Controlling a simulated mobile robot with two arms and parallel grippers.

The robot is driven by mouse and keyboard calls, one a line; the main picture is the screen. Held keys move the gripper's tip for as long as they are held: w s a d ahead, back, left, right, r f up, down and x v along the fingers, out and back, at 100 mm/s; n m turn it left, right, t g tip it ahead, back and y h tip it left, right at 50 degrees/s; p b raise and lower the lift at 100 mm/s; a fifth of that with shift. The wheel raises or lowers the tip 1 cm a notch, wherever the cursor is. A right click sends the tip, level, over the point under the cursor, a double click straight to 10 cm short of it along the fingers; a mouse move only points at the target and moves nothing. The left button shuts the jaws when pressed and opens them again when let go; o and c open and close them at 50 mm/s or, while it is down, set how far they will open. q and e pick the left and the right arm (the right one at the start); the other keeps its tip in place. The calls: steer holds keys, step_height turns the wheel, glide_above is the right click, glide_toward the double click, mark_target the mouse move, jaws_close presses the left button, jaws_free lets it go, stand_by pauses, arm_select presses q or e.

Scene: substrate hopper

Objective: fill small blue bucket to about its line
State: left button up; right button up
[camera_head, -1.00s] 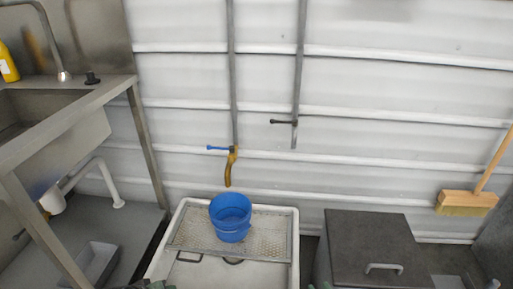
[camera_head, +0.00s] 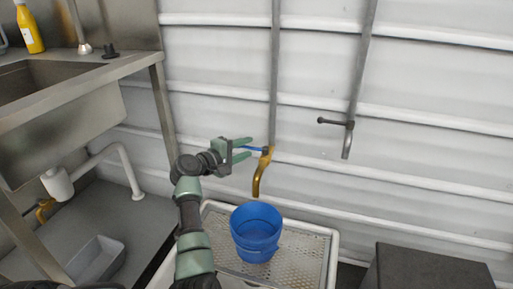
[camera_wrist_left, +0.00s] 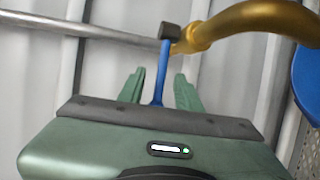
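The small blue bucket (camera_head: 257,238) stands upright on a perforated metal grate (camera_head: 303,262), under the spout of a brass tap (camera_head: 258,180). I cannot make out a line or any contents in it. The tap has a blue lever (camera_head: 256,149) pointing left; the lever also shows in the left wrist view (camera_wrist_left: 161,75). My left gripper (camera_head: 246,148) is at the lever. In the left wrist view its fingers (camera_wrist_left: 159,82) are apart, with the lever between them and gaps on both sides. No stream shows below the spout. My right gripper is out of view.
The grate lies over a white basin (camera_head: 331,262). A second tap with a dark lever (camera_head: 336,122) hangs at the right. A steel sink (camera_head: 70,110) with a yellow bottle (camera_head: 28,30) is at the left. A dark lidded bin (camera_head: 430,270) stands at the lower right.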

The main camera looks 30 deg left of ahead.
mark_target(249, 147)
arm_select(q)
steer(key=shift+b+x, duration=0.55)
steer(key=shift+x, duration=1.6)
jaws_close()
steer(key=shift+f, duration=0.15)
